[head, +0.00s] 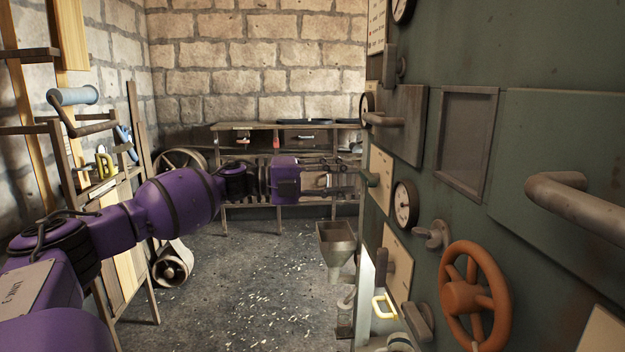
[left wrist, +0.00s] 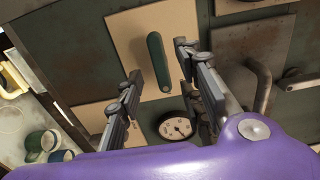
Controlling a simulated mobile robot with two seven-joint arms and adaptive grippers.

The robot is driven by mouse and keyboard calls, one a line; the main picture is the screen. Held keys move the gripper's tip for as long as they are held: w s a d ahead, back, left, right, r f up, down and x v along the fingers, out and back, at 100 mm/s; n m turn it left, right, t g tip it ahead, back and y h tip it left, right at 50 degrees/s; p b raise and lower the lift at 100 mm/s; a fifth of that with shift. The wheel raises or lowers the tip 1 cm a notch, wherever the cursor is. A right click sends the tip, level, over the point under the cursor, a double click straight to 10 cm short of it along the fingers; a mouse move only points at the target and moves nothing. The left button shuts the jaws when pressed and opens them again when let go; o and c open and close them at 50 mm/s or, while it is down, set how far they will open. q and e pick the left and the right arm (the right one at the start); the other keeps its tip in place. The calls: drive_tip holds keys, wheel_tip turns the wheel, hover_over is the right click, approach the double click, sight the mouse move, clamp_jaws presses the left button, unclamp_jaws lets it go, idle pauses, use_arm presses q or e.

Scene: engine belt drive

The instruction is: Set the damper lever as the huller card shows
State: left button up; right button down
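A dark green lever (left wrist: 158,62) stands on a beige plate (left wrist: 125,35) in the left wrist view; I take it to be the damper lever. In the head view the beige plate (head: 381,182) is on the green machine wall, and the lever (head: 371,178) shows edge-on. My left gripper (head: 350,176) is open in front of the plate, its fingers apart. In the wrist view the lever appears between the fingertips; contact cannot be told. A card with red marks (head: 376,25) hangs at the top; its text is unreadable. My right gripper is not in view.
The machine wall carries a gauge (head: 405,205), an orange handwheel (head: 474,296), a grey bar handle (head: 578,205) and other levers (head: 381,273). A metal hopper (head: 336,246) stands below my left gripper. A workbench (head: 290,138) is at the back. The middle floor is mostly clear.

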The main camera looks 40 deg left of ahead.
use_arm(q)
drive_tip(key=v, duration=0.7)
drive_tip(key=shift+s+a, duration=0.25)
idle(1.2)
